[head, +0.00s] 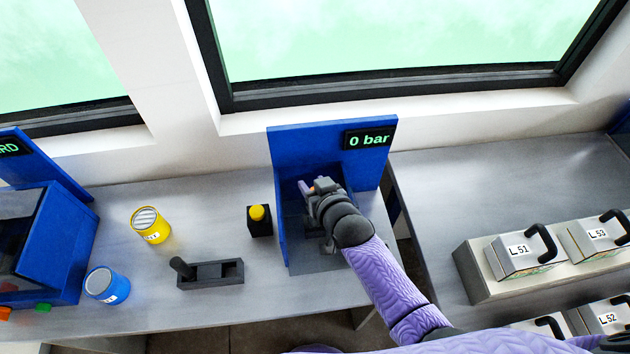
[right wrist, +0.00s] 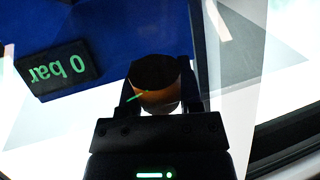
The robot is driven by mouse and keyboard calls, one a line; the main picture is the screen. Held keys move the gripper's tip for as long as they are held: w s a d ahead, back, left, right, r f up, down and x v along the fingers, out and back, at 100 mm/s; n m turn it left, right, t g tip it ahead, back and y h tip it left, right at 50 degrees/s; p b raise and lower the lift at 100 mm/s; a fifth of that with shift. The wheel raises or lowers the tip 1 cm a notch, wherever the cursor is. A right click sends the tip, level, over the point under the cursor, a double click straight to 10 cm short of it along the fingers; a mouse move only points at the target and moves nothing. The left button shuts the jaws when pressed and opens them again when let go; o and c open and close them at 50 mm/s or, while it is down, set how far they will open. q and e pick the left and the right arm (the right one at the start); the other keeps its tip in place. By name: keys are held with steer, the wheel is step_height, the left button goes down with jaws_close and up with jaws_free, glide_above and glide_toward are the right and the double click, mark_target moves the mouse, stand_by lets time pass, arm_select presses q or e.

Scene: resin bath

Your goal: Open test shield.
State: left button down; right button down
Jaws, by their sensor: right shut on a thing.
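The blue test station (head: 292,149) stands on the bench under the window, with a black display (head: 369,139) reading "0 bar". The display also shows upside down in the right wrist view (right wrist: 62,70). My right gripper (head: 318,187) is inside the station, in front of its back panel. In the right wrist view, my right gripper (right wrist: 157,92) is shut on a short round thing (right wrist: 155,72), dark on top and orange-brown below. Pale see-through areas with slanted edges show there; I cannot tell whether they are the shield. My left gripper is not in view.
Left of the station are a yellow button on a black box (head: 258,217), a black lever block (head: 212,274), a yellow can (head: 151,225) and a blue can (head: 107,285). Lidded metal units (head: 520,255) with black handles stand right. A gap separates the benches.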

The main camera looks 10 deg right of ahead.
steer(key=shift+w+r+g+p, duration=0.95)
steer(key=shift+r+p, duration=0.2)
steer(key=shift+p, duration=0.2)
steer(key=shift+c, duration=1.3)
jaws_free()
steer(key=shift+f, duration=0.1)
steer(key=shift+s+r, duration=0.25)
steer(key=p+v, duration=0.3)
steer(key=v, duration=0.5)
steer(key=shift+s+d+r, duration=0.15)
steer(key=shift+s+r, duration=0.05)
steer(key=shift+s, duration=0.15)
steer(key=shift+s+r, duration=0.1)
steer(key=shift+s, duration=0.1)
